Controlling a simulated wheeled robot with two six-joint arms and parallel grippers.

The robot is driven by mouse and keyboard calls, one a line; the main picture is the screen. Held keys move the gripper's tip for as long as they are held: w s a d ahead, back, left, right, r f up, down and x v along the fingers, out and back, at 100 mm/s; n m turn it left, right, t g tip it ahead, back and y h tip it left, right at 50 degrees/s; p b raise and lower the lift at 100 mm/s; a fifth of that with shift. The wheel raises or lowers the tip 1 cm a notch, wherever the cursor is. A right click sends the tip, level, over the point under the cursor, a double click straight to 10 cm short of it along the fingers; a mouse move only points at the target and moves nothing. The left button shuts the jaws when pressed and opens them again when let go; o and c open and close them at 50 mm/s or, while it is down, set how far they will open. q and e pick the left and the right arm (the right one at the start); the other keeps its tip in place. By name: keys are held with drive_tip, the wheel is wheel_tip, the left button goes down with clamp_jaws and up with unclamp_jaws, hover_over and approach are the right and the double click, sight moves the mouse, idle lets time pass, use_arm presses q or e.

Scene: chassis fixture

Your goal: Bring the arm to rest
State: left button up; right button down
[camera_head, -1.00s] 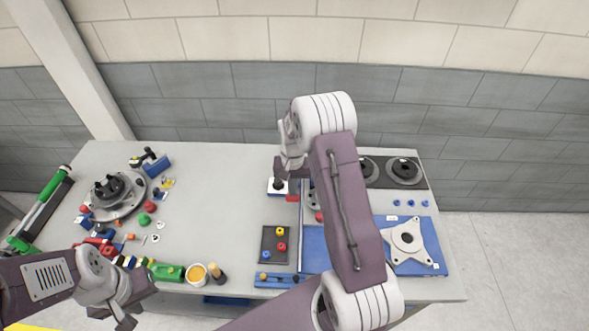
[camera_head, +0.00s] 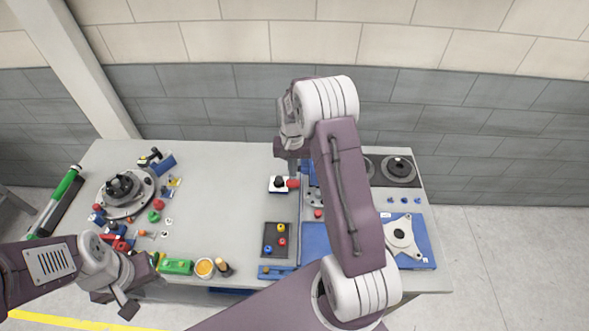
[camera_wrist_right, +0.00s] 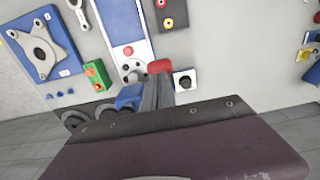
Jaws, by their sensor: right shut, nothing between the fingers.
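My right arm reaches over the table from the bottom of the head view. Its gripper (camera_head: 290,168) points down above the middle of the table, partly hidden by its own wrist. In the right wrist view the fingers (camera_wrist_right: 158,85) are together with nothing held. A red piece (camera_wrist_right: 160,66) shows just beyond their tips; it also shows in the head view (camera_head: 293,184). I cannot tell whether they touch. A white box with a black knob (camera_head: 278,185) stands beside it. My left gripper (camera_head: 126,303) hangs at the table's front left; its jaw opening is unclear.
A blue plate with a pale bracket (camera_head: 404,238) lies at the right. A dark tray with coloured rings (camera_head: 276,240) is near the front. A round dark fixture (camera_head: 126,192) and several small parts crowd the left. The grey table (camera_head: 220,175) is clear between.

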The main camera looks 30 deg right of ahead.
drive_tip(key=shift+r, duration=0.15)
drive_tip(key=s+a+f+n+t+b, duration=0.1)
drive_tip(key=s+a+f+n+b, duration=0.15)
drive_tip(key=a+f+b, duration=0.85)
drive_tip(key=s+f+n+b, duration=0.2)
drive_tip(key=s+b, duration=0.6)
drive_tip(key=s, duration=0.7)
drive_tip(key=shift+s+n+b, duration=0.3)
drive_tip(key=shift+s+n, duration=0.05)
drive_tip(key=shift+n, duration=0.5)
drive_tip(key=shift+s, duration=0.1)
